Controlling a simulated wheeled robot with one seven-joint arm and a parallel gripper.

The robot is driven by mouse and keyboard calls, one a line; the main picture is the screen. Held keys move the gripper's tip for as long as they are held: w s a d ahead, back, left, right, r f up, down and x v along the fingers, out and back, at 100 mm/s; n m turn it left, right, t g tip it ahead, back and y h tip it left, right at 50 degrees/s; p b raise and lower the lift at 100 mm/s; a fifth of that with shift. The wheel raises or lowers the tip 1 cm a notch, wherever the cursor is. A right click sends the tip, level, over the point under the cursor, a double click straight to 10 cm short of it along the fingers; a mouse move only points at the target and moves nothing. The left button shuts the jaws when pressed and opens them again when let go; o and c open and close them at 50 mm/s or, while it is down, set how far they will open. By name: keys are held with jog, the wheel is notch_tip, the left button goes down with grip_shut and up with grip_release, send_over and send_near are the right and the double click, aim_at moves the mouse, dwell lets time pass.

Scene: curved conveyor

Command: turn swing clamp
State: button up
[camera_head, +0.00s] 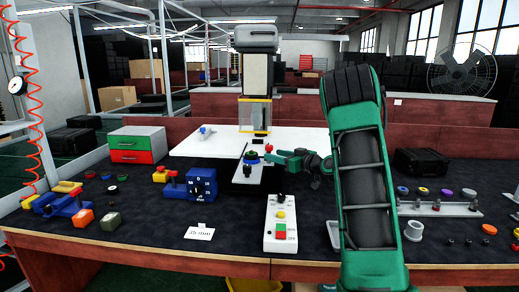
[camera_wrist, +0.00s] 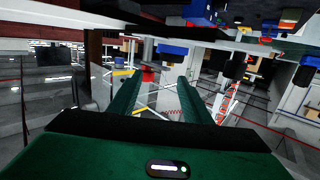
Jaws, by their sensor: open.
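The swing clamp appears to be the small blue and black fixture (camera_head: 251,157) with a red knob (camera_head: 268,148), at the front of the white machine table. My gripper (camera_head: 275,155) reaches in from the right, with its fingers close to the red knob. In the wrist view my gripper (camera_wrist: 160,78) has its two dark green fingers apart. A red knob (camera_wrist: 148,75) shows between them near the left fingertip, and a blue part (camera_wrist: 172,48) lies just beyond. Whether a finger touches the knob cannot be told.
A white button box (camera_head: 280,236) stands in front of the clamp. A blue dial block (camera_head: 202,185) and other colored fixtures are to the left. A grey rack with small parts (camera_head: 438,209) and a black case (camera_head: 420,162) are on the right.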

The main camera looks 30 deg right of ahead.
jog(key=shift+w+d+r+t, duration=0.1)
jog(key=shift+w+d+t, duration=0.25)
jog(key=shift+d, duration=0.25)
jog(key=shift+w+d+r+t, duration=0.1)
jog(key=shift+w+d+t, duration=0.1)
jog(key=shift+d+t, duration=0.25)
jog(key=shift+w+d, duration=0.15)
jog(key=x, duration=1)
jog(key=shift+w, duration=0.25)
